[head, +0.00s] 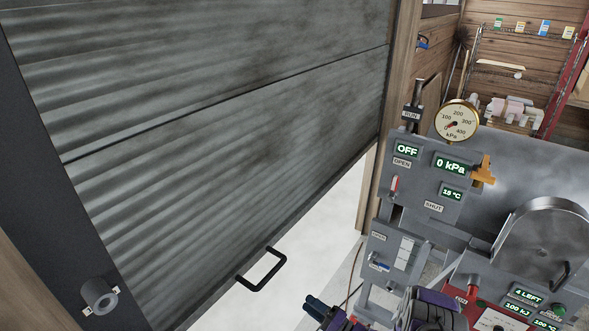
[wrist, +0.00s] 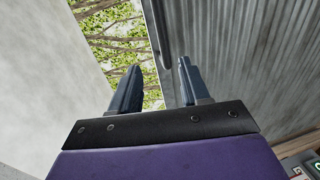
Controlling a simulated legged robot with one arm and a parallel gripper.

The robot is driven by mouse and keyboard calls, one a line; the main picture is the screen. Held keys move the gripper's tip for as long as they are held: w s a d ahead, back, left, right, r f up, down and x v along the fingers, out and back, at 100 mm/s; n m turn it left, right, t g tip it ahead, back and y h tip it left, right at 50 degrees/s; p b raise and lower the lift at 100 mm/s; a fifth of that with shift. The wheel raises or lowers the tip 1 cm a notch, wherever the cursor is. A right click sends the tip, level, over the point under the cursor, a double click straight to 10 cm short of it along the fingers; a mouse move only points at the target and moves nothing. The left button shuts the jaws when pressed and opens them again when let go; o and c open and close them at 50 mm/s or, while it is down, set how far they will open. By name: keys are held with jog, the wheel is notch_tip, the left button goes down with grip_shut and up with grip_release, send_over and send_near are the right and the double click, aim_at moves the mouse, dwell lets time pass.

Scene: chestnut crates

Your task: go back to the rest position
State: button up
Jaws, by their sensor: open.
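My gripper (wrist: 156,90) is open in the wrist view, with its two dark fingers apart and nothing between them. In the head view, part of my purple and dark arm shows at the bottom edge. The grey corrugated shutter (head: 230,110) fills the left of the head view, tilted in the picture, with a gap of bright ground under its lower edge. Its black handle (head: 264,270) sits at that lower edge, apart from my arm. In the wrist view, corrugated metal (wrist: 245,60) stands to the right of the fingers.
A grey machine panel (head: 425,190) with a pressure gauge (head: 457,121) and displays reading OFF, 0 kPa and 15 °C stands at right. A round metal lid (head: 545,240) and a red control box (head: 480,300) are near my arm. Green leafy ground (wrist: 120,40) shows beyond the fingers.

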jog(key=w+d+r+n+g+h, duration=0.2)
jog(key=w+d+r+n+h, duration=0.3)
jog(key=w+d+r+h, duration=0.45)
jog(key=s+d+r+g+h, duration=0.1)
jog(key=s+d+r+h, duration=0.25)
jog(key=r, duration=0.25)
jog(key=s+d+r+g+h, duration=0.2)
jog(key=d+r+h, duration=0.15)
jog(key=r, duration=0.25)
jog(key=s+a+r+g+h, duration=0.15)
jog(key=s+r, duration=0.25)
jog(key=s, duration=0.5)
jog(key=s+a+r+g, duration=0.1)
jog(key=s+r+g, duration=0.25)
jog(key=s, duration=0.55)
jog(key=s+a+r+n+g+y, duration=0.1)
jog(key=s+a, duration=0.3)
jog(key=s, duration=0.8)
jog(key=s+a+r+n+g+y, duration=0.1)
jog(key=s+a+r+g, duration=0.2)
jog(key=s, duration=1)
jog(key=shift+s+a+r+n, duration=0.15)
jog(key=shift+a+r+n, duration=0.15)
jog(key=shift+a+r, duration=0.45)
jog(key=shift+a+f, duration=0.1)
jog(key=shift+a, duration=0.15)
